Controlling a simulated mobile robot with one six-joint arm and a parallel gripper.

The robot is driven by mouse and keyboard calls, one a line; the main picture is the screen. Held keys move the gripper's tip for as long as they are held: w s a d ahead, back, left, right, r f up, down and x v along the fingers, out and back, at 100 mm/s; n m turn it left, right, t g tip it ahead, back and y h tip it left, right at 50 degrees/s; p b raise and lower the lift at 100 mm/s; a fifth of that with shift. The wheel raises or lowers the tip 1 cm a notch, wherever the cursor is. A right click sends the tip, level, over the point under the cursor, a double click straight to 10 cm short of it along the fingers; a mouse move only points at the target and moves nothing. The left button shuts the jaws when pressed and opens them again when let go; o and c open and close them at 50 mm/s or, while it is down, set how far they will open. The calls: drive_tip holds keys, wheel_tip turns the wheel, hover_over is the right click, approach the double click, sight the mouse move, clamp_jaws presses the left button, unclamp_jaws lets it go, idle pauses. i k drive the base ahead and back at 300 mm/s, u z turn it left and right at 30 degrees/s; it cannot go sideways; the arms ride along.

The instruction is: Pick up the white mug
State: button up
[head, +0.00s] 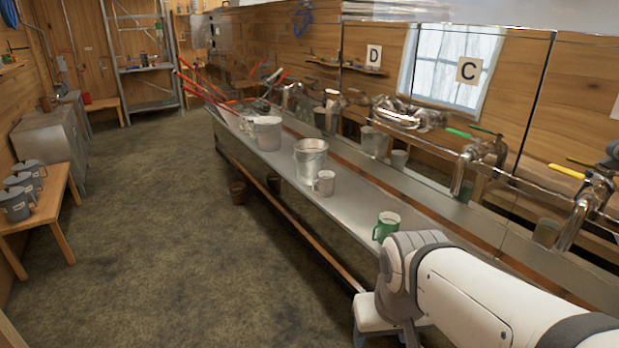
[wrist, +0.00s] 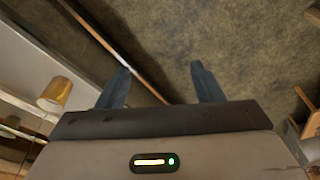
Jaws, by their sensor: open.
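A pale, whitish-grey mug (head: 324,184) stands upright on the long metal counter (head: 345,208) in the head view, just in front of a metal pail (head: 311,160). Its handle points left. A green mug (head: 385,228) stands nearer to me on the same counter, beside my arm. My arm hides the fingers in the head view.
A larger pail (head: 267,133) stands farther along the counter. Metal taps (head: 464,172) on pipes line its right side. Several grey jugs (head: 20,190) stand on a wooden bench (head: 52,210) at left.

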sight(323, 186)
drive_tip(key=u, duration=0.25)
drive_tip(key=i, duration=2.05)
drive_tip(key=z, duration=0.5)
drive_tip(key=k, duration=0.6)
drive_tip(key=u, duration=0.35)
drive_tip(key=k, duration=0.15)
drive_tip(key=z, duration=0.45)
drive_tip(key=i, duration=0.75)
drive_tip(key=u, duration=0.05)
